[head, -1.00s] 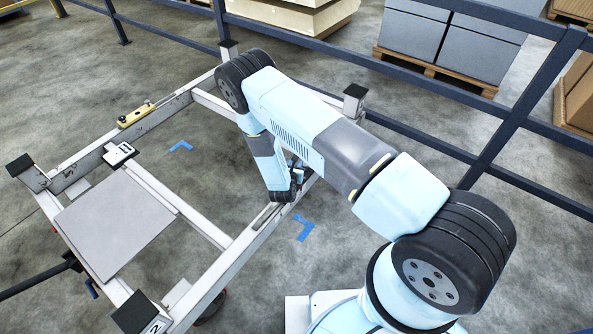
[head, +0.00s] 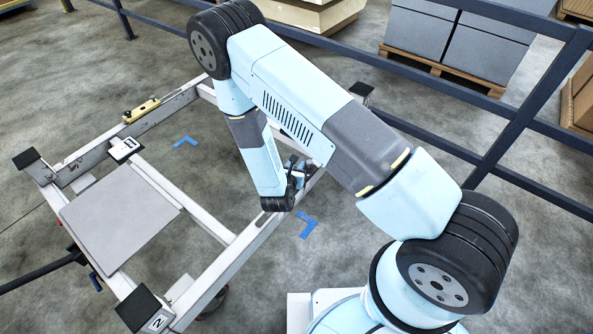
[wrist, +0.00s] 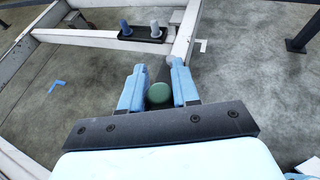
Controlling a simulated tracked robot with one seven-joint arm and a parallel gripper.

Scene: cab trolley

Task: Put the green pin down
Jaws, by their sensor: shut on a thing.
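The green pin (wrist: 159,94) shows end-on between the two blue fingers of my gripper (wrist: 158,88) in the wrist view. My gripper is shut on it. Its far end is hard to make out against a dark shape behind it. A dark holder (wrist: 140,39) with a blue-grey pin (wrist: 125,28) and a paler pin (wrist: 155,29) upright in it lies on the white frame ahead, apart from my gripper. In the head view my gripper (head: 303,168) is small and partly hidden by my arm, near the trolley's right rail; the green pin is hidden there.
The white trolley frame (head: 235,252) has black-capped corner posts. It carries a grey panel (head: 120,220) at left and a yellow tool (head: 141,110) on its far-left rail. A dark railing (head: 500,133) runs behind. Blue marks (head: 308,224) lie on the open floor.

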